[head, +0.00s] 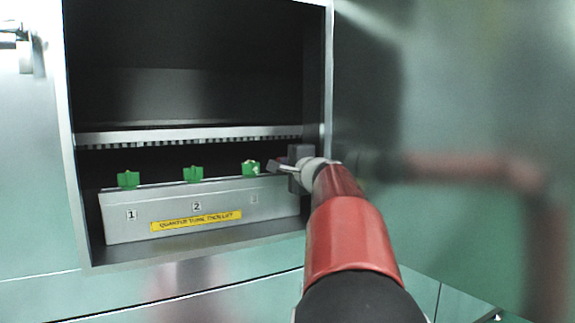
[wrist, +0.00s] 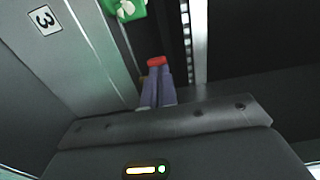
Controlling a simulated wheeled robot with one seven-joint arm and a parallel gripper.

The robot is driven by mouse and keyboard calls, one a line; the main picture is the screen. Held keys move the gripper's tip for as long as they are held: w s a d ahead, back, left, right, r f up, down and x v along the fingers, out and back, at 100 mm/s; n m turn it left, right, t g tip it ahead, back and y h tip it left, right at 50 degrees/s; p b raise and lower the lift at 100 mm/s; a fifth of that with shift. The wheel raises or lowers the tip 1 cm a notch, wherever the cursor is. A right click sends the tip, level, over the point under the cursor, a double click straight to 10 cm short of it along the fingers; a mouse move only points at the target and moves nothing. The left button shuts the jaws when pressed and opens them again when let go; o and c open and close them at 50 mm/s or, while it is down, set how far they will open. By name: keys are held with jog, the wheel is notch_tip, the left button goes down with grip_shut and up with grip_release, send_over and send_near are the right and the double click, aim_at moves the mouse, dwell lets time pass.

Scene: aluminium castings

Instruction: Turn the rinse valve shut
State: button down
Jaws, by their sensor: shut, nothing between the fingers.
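Three green valve handles stand along the top of a grey panel in an open cabinet: one (head: 128,179) above label 1, one (head: 193,174) above label 2, and a right one (head: 250,168). The wrist view shows label 3 (wrist: 44,20) near this right handle (wrist: 123,8), which is partly cut off by the top edge. I cannot tell from any label which is the rinse valve. My gripper (head: 272,168) is just right of the right handle; in the wrist view its fingers (wrist: 158,64) are together and empty, with a visible gap to the handle.
The grey panel (head: 160,210) carries a yellow label (head: 196,221) whose text is hard to read. A slotted shelf edge (head: 190,135) runs above the handles. The cabinet's right side wall (head: 318,80) is close to my arm. The cabinet's upper space is empty.

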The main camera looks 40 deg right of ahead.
aim_at(272, 175)
jog(key=shift+w+a+m+g+h+b, duration=0.15)
jog(key=shift+m+h, duration=0.15)
jog(key=shift+h, duration=0.15)
jog(key=shift+a+m+g+h+b, duration=0.15)
jog(key=shift+m+h, duration=0.15)
jog(key=shift+h, duration=0.15)
jog(key=shift+w+a+m+g+h+b, duration=0.3)
jog(key=shift+w+m+h+b, duration=0.1)
jog(key=shift+w+h, duration=0.25)
jog(key=shift+w+a+m+g+h+b, duration=0.25)
jog(key=shift+w+m+h+b, duration=0.15)
jog(key=shift+w+h, duration=0.25)
jog(key=shift+w+d, duration=0.1)
jog(key=shift+w, duration=0.7)
dwell(0.4)
